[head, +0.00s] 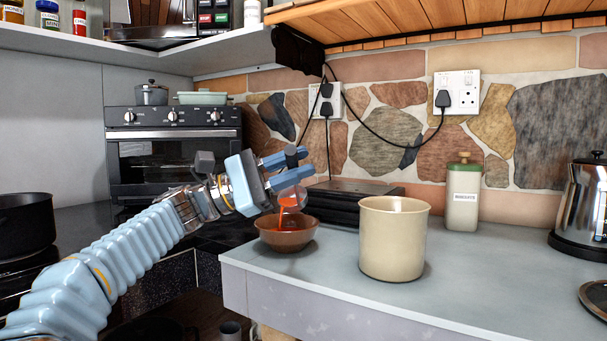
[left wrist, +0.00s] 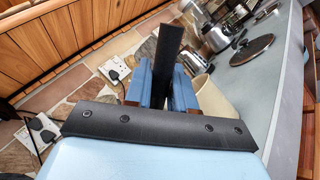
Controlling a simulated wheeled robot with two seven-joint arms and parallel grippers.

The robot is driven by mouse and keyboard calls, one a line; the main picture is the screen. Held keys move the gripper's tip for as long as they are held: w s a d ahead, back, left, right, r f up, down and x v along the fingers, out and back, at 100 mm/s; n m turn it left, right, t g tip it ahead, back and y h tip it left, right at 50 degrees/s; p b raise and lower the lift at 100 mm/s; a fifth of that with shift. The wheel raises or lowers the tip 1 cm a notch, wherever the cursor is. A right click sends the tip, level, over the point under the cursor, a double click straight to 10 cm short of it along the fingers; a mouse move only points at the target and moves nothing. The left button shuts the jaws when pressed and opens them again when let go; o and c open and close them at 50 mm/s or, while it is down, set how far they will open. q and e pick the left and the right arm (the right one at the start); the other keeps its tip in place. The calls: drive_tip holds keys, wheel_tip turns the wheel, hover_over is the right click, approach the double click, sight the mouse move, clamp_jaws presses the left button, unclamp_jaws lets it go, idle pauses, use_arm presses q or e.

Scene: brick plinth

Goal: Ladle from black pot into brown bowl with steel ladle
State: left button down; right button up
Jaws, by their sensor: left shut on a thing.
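The black pot (head: 26,222) stands at the far left on the dark hob, its inside hidden. The brown bowl (head: 272,240) stands near the left end of the grey counter. My left gripper (head: 299,166) is above the bowl and shut on the dark handle of the steel ladle (head: 291,152). The ladle's cup hangs tilted just under the fingers, and orange-red liquid runs from it down into the bowl. In the left wrist view the black ladle handle (left wrist: 167,62) stands up between the blue fingers. The ladle's cup is hidden there. My right gripper is not in view.
A large cream canister (head: 393,240) stands close to the right of the bowl. Behind are a flat dark appliance (head: 345,203) and a green-lidded jar (head: 463,195). A kettle (head: 583,205) and a glass lid (head: 596,298) are at the right. The front middle counter is clear.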

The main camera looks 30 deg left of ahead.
use_arm(q)
drive_tip(key=s+a+f+m+g+h+b, duration=0.1)
drive_tip(key=s+a+f+m+g+b, duration=0.2)
drive_tip(key=f+m+g+b, duration=0.3)
drive_tip(key=s+a+f+m+g+h+b, duration=0.2)
drive_tip(key=f+m+g+b, duration=0.4)
drive_tip(key=f+m+g, duration=0.3)
drive_tip(key=shift+s+a+f+m+g, duration=0.3)
drive_tip(key=shift+s+a+m, duration=0.5)
drive_tip(key=shift+a+m, duration=0.4)
